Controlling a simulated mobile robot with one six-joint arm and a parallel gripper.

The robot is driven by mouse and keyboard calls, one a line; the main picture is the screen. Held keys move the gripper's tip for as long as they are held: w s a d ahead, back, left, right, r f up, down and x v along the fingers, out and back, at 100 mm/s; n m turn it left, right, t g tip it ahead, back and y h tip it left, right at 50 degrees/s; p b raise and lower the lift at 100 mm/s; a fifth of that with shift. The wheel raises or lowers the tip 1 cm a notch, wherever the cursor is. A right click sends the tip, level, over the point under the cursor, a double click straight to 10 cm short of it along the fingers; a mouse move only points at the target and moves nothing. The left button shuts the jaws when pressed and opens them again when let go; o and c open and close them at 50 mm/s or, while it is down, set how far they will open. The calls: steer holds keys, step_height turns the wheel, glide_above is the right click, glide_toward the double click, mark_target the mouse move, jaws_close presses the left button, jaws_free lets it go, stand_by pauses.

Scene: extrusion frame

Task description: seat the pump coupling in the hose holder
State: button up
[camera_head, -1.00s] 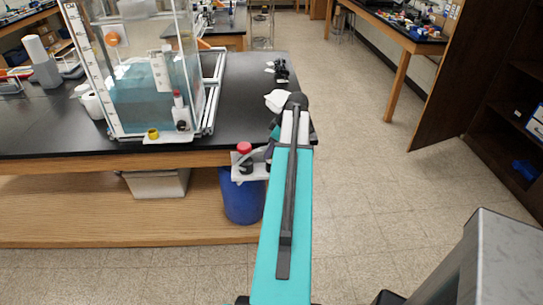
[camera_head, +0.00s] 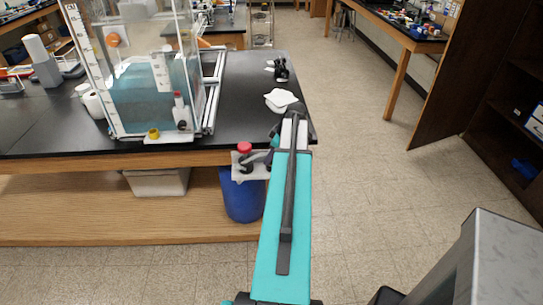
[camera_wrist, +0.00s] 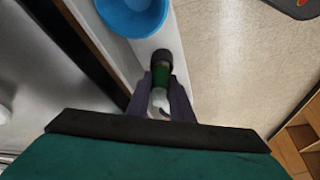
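A white part shows lower between the fingers. In the head view my arm hides most of the gripper and the coupling. A pale plate at the bench's front edge, which seems to be the hose holder (camera_head: 240,172), carries a red-capped item (camera_head: 244,148). The gripper is just right of it. I cannot tell whether the coupling touches the holder.
A blue bucket (camera_head: 242,200) stands below the plate; its blue top (camera_wrist: 133,12) shows in the wrist view. A clear water tank (camera_head: 140,92) stands on the black bench (camera_head: 243,88). A crumpled white cloth (camera_head: 280,98) lies near the arm. The floor to the right is open.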

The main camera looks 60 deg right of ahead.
steer(key=shift+o, duration=0.8)
steer(key=shift+r, duration=0.15)
steer(key=b+v, duration=0.2)
steer(key=v, duration=0.9)
steer(key=shift+r, duration=0.4)
steer(key=shift+s, duration=0.1)
